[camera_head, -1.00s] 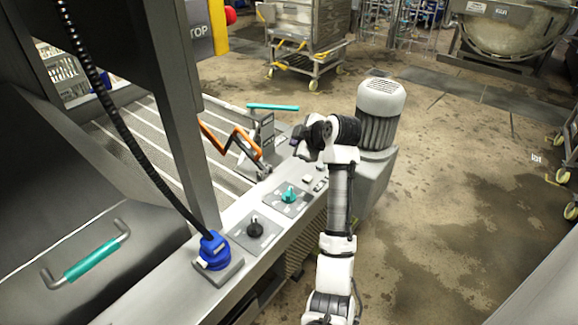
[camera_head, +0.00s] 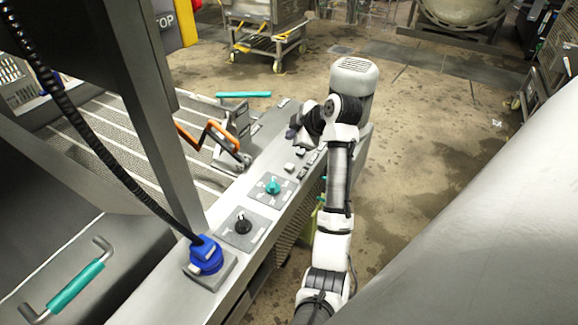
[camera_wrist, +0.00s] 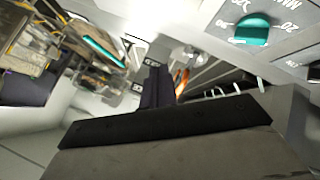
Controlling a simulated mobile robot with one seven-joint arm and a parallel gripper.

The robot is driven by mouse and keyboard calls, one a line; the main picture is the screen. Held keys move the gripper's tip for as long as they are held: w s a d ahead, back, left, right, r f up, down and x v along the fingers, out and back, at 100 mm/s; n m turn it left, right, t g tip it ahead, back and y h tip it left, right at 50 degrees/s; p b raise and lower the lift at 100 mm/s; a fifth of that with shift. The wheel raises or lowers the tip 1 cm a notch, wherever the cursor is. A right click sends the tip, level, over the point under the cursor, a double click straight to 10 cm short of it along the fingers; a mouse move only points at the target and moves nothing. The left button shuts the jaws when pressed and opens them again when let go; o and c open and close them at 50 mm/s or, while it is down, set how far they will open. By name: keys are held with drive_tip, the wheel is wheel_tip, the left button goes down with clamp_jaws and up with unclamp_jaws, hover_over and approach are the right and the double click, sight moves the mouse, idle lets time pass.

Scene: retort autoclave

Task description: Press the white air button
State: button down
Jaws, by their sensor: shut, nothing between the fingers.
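Several small pale buttons (camera_head: 289,167) sit on the grey control panel beyond the teal knob (camera_head: 272,186). I cannot read their labels, so I cannot tell which is the white air button. My gripper (camera_head: 292,133) is over the far part of the panel, just beyond the buttons in the picture; its height above the panel is unclear. In the wrist view its dark fingers (camera_wrist: 155,88) are together and empty. The teal knob also shows in the wrist view (camera_wrist: 252,28) at the upper right; no button is clear there.
A black knob (camera_head: 243,226) and a blue connector (camera_head: 206,254) with a black cable stand on the near panel. An orange bent handle (camera_head: 208,133) lies left of my gripper. A large grey surface (camera_head: 460,240) fills the right.

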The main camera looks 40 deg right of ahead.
sight(292, 168)
drive_tip(key=shift+f+b, duration=2.45)
drive_tip(key=shift+f, duration=1.75)
drive_tip(key=shift+f, duration=0.1)
drive_tip(key=shift+f+b, duration=0.35)
drive_tip(key=shift+f+b, duration=0.35)
drive_tip(key=shift+f, duration=0.2)
drive_tip(key=shift+r, duration=0.15)
drive_tip(key=shift+r+p, duration=0.55)
drive_tip(key=shift+r, duration=0.25)
drive_tip(key=shift+r+p, duration=1.55)
drive_tip(key=shift+r, duration=1)
